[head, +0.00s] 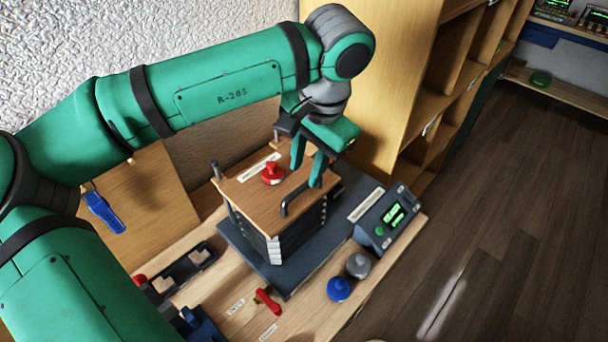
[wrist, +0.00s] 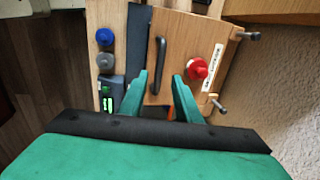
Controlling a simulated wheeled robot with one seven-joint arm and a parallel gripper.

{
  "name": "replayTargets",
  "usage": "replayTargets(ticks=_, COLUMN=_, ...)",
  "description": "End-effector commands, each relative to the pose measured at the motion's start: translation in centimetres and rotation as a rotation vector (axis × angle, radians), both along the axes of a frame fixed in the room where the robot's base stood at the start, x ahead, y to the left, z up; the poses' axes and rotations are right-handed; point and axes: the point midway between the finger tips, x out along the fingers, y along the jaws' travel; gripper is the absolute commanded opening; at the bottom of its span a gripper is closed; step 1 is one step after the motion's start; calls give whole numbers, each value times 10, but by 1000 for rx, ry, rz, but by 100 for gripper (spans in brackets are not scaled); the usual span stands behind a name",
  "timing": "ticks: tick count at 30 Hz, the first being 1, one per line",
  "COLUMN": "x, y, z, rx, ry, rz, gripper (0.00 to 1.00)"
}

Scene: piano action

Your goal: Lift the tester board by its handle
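The tester board (head: 240,190) is a flat wooden plate with a red knob (head: 271,174) and a black bar handle (head: 290,203). It lies on top of a dark stack in the head view. In the wrist view the board (wrist: 178,35) shows with its handle (wrist: 157,62) upright in the picture and the red knob (wrist: 197,69) to the right. My gripper (head: 308,170) is open and empty, above the board near the handle. In the wrist view its fingertips (wrist: 160,78) are apart, with the handle ahead between them. I cannot tell the exact height gap.
Dark posts (head: 215,168) stand at the board's corners. A device with green displays (head: 388,216) sits to the right. Grey (head: 358,265) and blue (head: 339,289) knobs and a red-handled clamp (head: 267,300) are on the bench front. A wooden shelf (head: 400,80) stands close behind.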

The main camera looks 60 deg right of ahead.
Motion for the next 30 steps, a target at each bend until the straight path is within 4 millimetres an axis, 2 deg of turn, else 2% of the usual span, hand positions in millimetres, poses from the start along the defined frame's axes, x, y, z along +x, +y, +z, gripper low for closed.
replayTargets(ticks=6, x=-8, y=1, z=39, rx=-2, ry=-2, rz=-2, gripper=30)
replayTargets(ticks=12, x=-11, y=1, z=58, rx=0, ry=-1, rz=-1, gripper=30)
replayTargets(ticks=30, x=-12, y=2, z=62, rx=0, ry=-1, rz=0, gripper=30)
